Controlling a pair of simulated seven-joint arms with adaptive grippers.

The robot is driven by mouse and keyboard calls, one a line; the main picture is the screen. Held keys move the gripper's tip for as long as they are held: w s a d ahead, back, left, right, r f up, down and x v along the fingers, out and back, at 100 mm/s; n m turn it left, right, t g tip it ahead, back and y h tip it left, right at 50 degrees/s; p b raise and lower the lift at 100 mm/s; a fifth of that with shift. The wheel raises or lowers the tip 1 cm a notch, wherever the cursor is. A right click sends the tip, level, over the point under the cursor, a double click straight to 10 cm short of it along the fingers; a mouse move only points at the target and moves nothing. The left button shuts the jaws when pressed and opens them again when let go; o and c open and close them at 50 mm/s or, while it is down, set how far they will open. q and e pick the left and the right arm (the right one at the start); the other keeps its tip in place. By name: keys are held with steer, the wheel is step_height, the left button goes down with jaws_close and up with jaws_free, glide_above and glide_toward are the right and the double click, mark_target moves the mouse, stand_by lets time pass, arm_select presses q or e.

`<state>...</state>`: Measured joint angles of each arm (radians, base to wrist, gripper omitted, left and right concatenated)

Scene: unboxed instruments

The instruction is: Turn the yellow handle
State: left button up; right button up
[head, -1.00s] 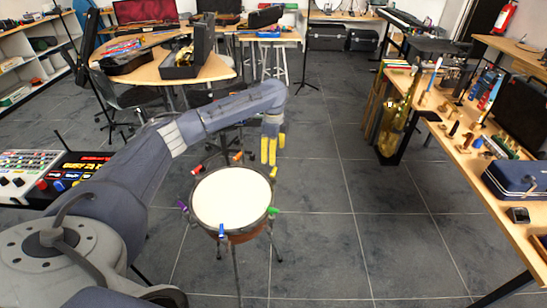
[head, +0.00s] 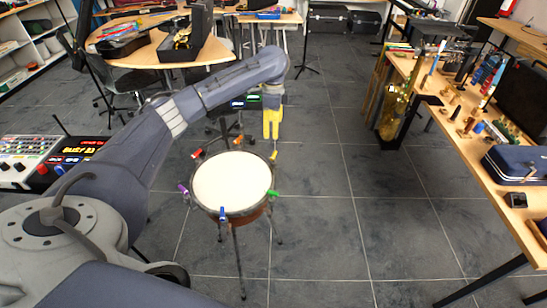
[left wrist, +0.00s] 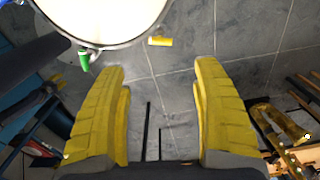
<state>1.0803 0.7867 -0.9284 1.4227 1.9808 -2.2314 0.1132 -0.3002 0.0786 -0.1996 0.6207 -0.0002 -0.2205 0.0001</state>
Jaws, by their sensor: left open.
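A round drum (head: 231,182) with a cream head stands on a stand on the floor. Coloured handles sit around its rim. The yellow handle (head: 273,155) is at the rim's far right side. In the left wrist view, the yellow handle (left wrist: 160,41) points outward from the drum (left wrist: 105,12) at the top of the picture. My left gripper (head: 272,137) has yellow fingers pointing down, just beyond and above the yellow handle, apart from it. In the left wrist view, my left gripper (left wrist: 160,68) is open and empty, with the handle ahead of the gap between its fingers. My right gripper is out of view.
A green handle (head: 274,193) and a blue handle (head: 222,213) are close by on the rim. A table with instruments and a blue case (head: 516,165) runs along the right. A mixer panel (head: 30,160) is at the left. Floor right of the drum is clear.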

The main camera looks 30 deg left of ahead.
mark_target(273, 157)
arm_select(q)
step_height(273, 157, down, 16)
stand_by(0.6)
jaws_close()
stand_by(0.6)
